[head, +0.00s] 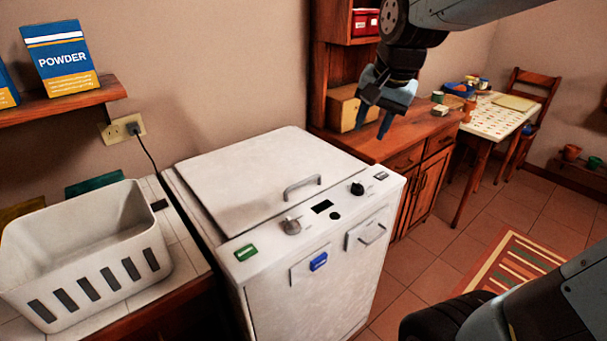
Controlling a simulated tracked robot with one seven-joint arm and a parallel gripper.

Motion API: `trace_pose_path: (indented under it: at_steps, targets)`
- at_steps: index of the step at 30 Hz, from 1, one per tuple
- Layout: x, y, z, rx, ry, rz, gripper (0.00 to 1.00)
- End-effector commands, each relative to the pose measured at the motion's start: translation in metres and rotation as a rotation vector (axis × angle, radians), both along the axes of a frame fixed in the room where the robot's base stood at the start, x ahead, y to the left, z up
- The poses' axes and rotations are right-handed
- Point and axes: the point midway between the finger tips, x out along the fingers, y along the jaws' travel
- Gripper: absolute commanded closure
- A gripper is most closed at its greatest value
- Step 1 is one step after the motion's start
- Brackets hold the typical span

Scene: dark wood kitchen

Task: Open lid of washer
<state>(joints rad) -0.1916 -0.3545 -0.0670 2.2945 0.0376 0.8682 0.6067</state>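The white washer (306,276) stands in the middle of the head view. Its lid (255,178) lies flat and shut on top. A grey bar handle (301,187) sits on the lid near its front edge. My gripper (372,126) is in the air above and to the right of the washer, in front of the wooden cabinet, pointing down. Its two blue-grey fingers look a little apart with nothing between them. It is clear of the lid and the handle.
A white slotted basket (95,263) stands on the tiled counter left of the washer. A shelf (62,103) with a powder box (60,58) hangs above it. A wooden cabinet (412,139) stands close behind the washer's right side.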

Motion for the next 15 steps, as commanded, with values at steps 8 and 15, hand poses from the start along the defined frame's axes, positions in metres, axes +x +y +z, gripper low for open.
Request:
trace_pose_path:
  at_steps: [8, 15]
  targets:
    - [0.066, 0.052, -0.034, 0.087, 0.124, -0.248, 0.61]
    - [0.099, 0.086, -0.061, 0.122, 0.189, -0.407, 0.61]
